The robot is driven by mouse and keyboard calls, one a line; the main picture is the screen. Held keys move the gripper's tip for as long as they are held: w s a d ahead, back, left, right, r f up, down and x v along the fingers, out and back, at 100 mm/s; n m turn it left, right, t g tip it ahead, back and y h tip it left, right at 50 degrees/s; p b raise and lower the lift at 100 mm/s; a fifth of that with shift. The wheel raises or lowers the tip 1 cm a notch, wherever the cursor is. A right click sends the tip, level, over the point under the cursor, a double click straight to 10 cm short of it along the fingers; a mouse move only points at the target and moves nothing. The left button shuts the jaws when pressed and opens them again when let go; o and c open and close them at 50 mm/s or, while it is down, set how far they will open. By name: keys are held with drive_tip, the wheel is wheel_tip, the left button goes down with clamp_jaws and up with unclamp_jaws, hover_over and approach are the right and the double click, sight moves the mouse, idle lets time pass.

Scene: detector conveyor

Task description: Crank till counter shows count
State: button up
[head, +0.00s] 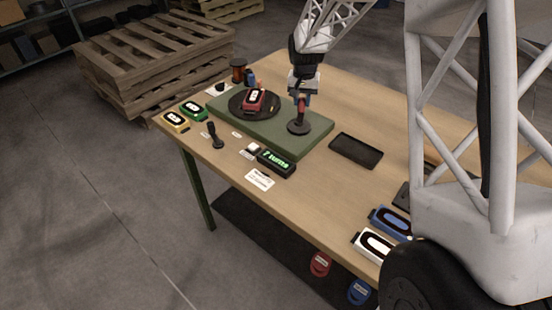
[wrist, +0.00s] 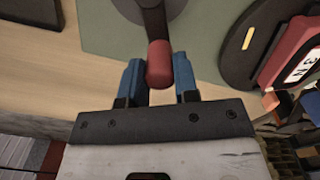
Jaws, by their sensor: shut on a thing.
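My gripper (wrist: 159,75) is shut on the red crank handle (wrist: 159,58), with a blue finger on each side of it in the wrist view. The dark crank disc (head: 298,127) sits at the right end of the green base (head: 270,135); its arm (wrist: 152,18) also shows in the wrist view. A black turntable (head: 240,104) at the base's left end carries a red device (head: 256,99) with a white label. The counter (head: 277,161) at the table's front edge shows green lettering that looks like "7 turns". A printed card (head: 260,180) lies beside it; its text is too small to read.
A black lever (head: 214,136) stands nearby. An empty black tray (head: 356,150) lies right of the base. Blue (head: 390,222) and white (head: 374,246) devices lie at the near right edge.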

drive_tip(key=shift+d, duration=0.15)
drive_tip(key=shift+s+d, duration=0.5)
drive_tip(key=shift+d, duration=0.4)
drive_tip(key=shift+s, duration=0.1)
drive_tip(key=shift+s+d, duration=0.7)
drive_tip(key=shift+s, duration=0.1)
drive_tip(key=shift+s+d, duration=0.15)
drive_tip(key=shift+s, duration=0.35)
drive_tip(key=shift+s+d, duration=0.15)
drive_tip(key=shift+s, duration=0.45)
